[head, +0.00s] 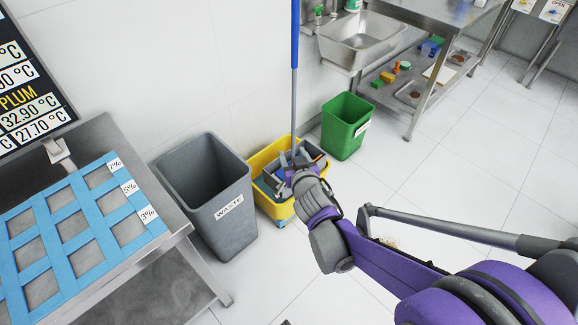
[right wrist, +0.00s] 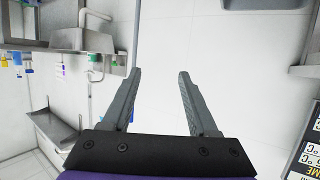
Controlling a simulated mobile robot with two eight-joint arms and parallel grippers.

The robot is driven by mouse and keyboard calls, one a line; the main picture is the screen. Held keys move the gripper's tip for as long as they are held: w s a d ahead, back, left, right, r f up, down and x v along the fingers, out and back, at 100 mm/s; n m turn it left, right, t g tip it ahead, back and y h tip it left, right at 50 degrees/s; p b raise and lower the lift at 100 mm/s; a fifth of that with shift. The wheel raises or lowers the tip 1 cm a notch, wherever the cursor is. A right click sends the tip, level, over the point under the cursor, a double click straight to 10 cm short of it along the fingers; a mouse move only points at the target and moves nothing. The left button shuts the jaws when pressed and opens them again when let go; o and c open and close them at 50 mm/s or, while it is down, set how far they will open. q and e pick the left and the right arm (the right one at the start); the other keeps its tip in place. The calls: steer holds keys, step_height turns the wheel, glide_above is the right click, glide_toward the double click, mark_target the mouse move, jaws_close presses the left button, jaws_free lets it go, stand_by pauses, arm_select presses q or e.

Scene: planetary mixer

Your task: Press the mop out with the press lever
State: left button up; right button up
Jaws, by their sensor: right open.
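The yellow mop bucket (head: 268,203) stands on the floor against the wall in the head view. A grey press (head: 272,184) sits at its top. The mop (head: 294,62) stands upright in it, its blue and grey handle rising out of the frame. My right gripper (head: 294,168) appears in front of the bucket and the lower mop handle, hiding part of the press. I cannot make out the press lever clearly. In the right wrist view my right gripper (right wrist: 147,74) is open, with only pale wall between its fingers. My left gripper is out of view.
A grey waste bin (head: 205,190) stands left of the bucket, a green bin (head: 346,125) to its right. A steel table with a blue grid (head: 75,228) is at left. A steel sink (head: 362,42) and shelf unit stand behind at right. White floor is free at centre right.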

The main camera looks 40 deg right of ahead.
steer(key=w+d+f+n+t+y+b, duration=0.1)
steer(key=d+f+n+t+y+b, duration=0.25)
steer(key=f, duration=0.55)
steer(key=w+d+f+t+y+b, duration=0.1)
steer(key=d+f+t+b, duration=0.1)
steer(key=d+f+b, duration=0.6)
steer(key=w, duration=0.3)
steer(key=w+a+f+p, duration=0.1)
steer(key=w, duration=0.2)
steer(key=w+a, duration=0.1)
steer(key=w, duration=0.3)
steer(key=shift+a+f+p, duration=0.15)
steer(key=shift+f+p, duration=0.2)
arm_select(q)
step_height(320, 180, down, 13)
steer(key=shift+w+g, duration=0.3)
arm_select(e)
jaws_close()
